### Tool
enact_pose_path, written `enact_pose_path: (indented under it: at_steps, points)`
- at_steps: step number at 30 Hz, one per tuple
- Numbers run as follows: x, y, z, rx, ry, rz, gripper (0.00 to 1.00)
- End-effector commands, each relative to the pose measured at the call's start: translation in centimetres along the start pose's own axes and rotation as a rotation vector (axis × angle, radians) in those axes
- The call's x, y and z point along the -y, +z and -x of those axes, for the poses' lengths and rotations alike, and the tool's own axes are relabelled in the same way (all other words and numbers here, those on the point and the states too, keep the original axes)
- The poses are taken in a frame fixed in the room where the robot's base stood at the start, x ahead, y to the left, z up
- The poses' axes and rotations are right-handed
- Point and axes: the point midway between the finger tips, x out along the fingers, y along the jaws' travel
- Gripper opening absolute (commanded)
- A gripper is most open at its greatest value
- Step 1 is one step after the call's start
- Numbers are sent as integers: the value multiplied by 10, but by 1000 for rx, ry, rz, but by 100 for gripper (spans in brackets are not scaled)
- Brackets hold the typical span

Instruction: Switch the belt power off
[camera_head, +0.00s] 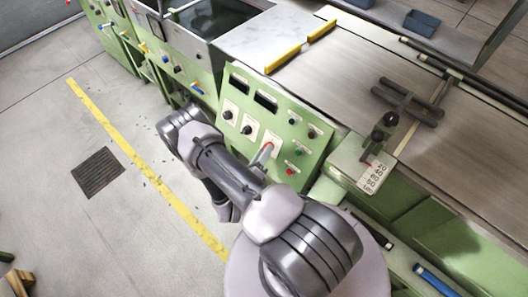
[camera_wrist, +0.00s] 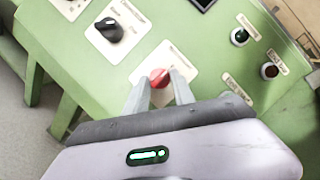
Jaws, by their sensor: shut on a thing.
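The green control panel (camera_head: 238,85) stands in the middle of the head view, with black knobs, dark displays and small buttons. In the wrist view a red knob (camera_wrist: 159,77) sits on a white label plate (camera_wrist: 172,55) on the panel. My gripper (camera_wrist: 160,84) is shut on the red knob, one finger on each side of it. My gripper also shows at the panel in the head view (camera_head: 266,150), where the arm hides part of the panel. The lettering on the plates is too small to read, so I cannot tell which one is the belt power.
A black knob (camera_wrist: 109,29) is up and left of the red one. A green button (camera_wrist: 239,37) and a dark red button (camera_wrist: 269,71) are to the right. The machine's belt (camera_head: 350,75) lies behind the panel. Grey floor with a yellow line (camera_head: 145,155) is open at left.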

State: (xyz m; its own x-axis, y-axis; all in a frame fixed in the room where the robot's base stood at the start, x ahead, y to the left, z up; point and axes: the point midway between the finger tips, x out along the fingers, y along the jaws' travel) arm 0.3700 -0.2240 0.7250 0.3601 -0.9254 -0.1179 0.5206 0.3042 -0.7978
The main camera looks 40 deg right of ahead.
Motion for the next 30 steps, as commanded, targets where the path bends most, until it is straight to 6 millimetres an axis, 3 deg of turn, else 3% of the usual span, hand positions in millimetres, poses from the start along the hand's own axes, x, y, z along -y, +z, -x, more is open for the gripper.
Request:
enact_pose_path:
  at_steps: [8,9,12,23,26,30]
  points:
    - [-1,0,0,0,3,2,0]
    - [-1,0,0,0,3,2,34]
    - [-1,0,0,0,2,1,51]
    - [-1,1,6,2,4,1,51]
    - [0,2,25,5,6,3,51]
    - [1,4,70,10,7,3,51]
